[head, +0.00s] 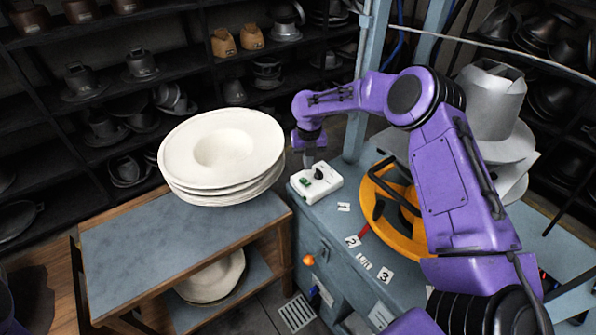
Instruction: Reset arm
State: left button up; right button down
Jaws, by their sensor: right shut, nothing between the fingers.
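My right arm is purple and reaches in from the right, bent at the elbow. My right gripper (309,158) is shut and empty. It points down at the back of a small white control box (317,182) with a black knob and a green button, on the blue-grey press bench. I cannot tell whether the fingertips touch the box. My left gripper is out of view.
A stack of cream hat blanks (222,155) stands on a grey-topped wooden cart (130,250) at left; another blank (211,277) lies on its lower shelf. Dark shelves of hats line the back.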

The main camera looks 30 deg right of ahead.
jog(key=s+a+f+m+y+b, duration=0.1)
jog(key=s+a+f+m+b, duration=0.1)
jog(key=s+a+f+m, duration=0.55)
jog(key=s+a+f+m+t+b, duration=0.1)
jog(key=s+a+f+m+b, duration=0.3)
jog(key=f, duration=0.6)
jog(key=s+a+f+m+y, duration=0.1)
jog(key=s+a+f+m, duration=0.2)
jog(key=s+f+m, duration=0.35)
pick_arm(q)
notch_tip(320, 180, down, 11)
jog(key=b, duration=0.4)
jog(key=shift+b, duration=0.4)
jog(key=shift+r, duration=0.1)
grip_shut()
pick_arm(e)
jog(key=s+d+f+m+t+h, duration=0.1)
jog(key=s+d+m, duration=0.3)
jog(key=s+m, duration=0.6)
jog(key=s+d+f+m+t+h, duration=0.1)
jog(key=s+d+f+m+h, duration=0.3)
jog(key=s+m, duration=0.5)
jog(key=shift+s+m, duration=0.4)
jog(key=shift+s, duration=0.4)
